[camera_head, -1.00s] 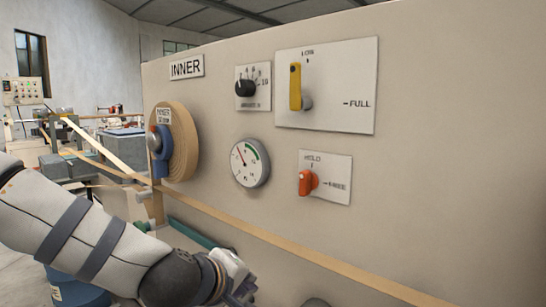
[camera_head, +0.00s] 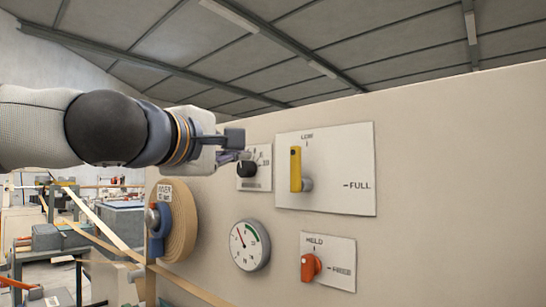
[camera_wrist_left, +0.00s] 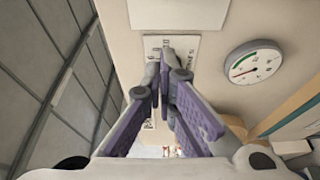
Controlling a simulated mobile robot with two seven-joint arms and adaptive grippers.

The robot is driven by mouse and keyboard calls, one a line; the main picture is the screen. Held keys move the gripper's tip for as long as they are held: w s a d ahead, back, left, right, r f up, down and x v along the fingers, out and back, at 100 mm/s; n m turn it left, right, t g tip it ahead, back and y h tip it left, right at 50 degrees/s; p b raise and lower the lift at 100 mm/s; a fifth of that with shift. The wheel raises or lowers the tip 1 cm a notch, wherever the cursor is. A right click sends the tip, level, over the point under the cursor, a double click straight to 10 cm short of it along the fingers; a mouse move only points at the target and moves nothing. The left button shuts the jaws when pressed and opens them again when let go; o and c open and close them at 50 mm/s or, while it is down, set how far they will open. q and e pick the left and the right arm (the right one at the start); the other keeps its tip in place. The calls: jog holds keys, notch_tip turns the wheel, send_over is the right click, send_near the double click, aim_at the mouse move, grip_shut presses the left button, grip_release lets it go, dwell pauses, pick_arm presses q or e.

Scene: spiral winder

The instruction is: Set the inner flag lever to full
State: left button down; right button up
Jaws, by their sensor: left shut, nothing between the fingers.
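The yellow flag lever (camera_head: 296,169) stands upright on its white plate (camera_head: 340,190), its tip under the LOW mark. The FULL mark is on the right of that plate. My left gripper (camera_head: 238,146) is shut and empty, up in front of the panel to the left of the lever and apart from it. It partly covers the small plate with the black knob (camera_head: 246,168). In the left wrist view the shut fingers (camera_wrist_left: 163,85) reach toward the panel. My right gripper is out of view.
A tan tape roll (camera_head: 181,222) on a blue hub is at the panel's left side.

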aim_at(296, 169)
pick_arm(q)
jog(key=w+d+b, duration=0.1)
jog(key=w+d, duration=0.5)
jog(key=w, duration=0.1)
jog(key=shift+b, duration=0.4)
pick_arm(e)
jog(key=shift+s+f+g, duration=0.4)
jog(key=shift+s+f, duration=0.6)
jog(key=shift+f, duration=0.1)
